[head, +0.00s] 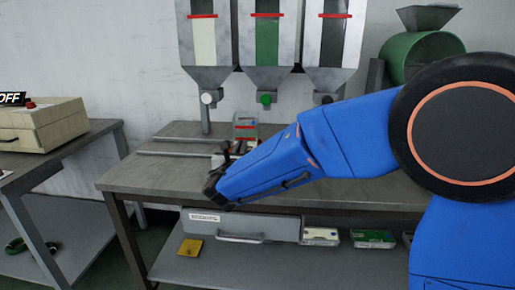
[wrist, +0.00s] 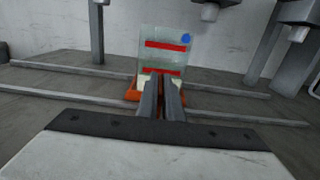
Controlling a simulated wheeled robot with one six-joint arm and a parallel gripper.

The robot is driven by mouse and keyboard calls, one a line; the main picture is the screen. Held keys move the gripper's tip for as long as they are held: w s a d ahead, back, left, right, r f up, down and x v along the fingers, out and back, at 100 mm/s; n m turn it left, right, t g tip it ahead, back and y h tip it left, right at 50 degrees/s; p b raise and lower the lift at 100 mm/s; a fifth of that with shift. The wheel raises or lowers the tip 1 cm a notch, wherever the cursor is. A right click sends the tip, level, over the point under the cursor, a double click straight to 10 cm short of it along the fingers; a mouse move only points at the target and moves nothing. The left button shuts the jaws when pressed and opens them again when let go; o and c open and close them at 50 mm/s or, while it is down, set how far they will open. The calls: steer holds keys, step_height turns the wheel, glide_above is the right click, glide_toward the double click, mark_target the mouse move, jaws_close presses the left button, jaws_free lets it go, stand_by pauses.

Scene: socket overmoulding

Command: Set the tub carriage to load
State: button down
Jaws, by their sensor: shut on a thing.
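The tub carriage shows in the wrist view as an orange base (wrist: 132,96) on the bench rails. A clear tub (wrist: 164,60) with two red bands and a blue dot stands upright on it. The tub also shows in the head view (head: 245,122), just beyond my gripper. My gripper (head: 232,149) is low over the bench at the rails. In the wrist view its two fingers (wrist: 161,92) are close together in front of the tub, at the carriage. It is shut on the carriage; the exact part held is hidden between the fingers.
Two rails (head: 178,153) run left along the bench (head: 150,178), with clear room there. Three hoppers with white (head: 203,42), green (head: 267,42) and black (head: 331,42) fill hang above. A post (head: 205,115) stands behind the rails. A green drum (head: 420,55) is at right.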

steer(key=a, duration=2.2)
steer(key=w+a, duration=0.1)
steer(key=a, duration=1)
steer(key=shift+a, duration=0.65)
steer(key=shift+a+r, duration=0.1)
steer(key=c, duration=1.9)
jaws_free()
steer(key=shift+a, duration=0.2)
steer(key=s, duration=1.7)
steer(key=shift+s+a, duration=0.15)
steer(key=shift+a, duration=0.1)
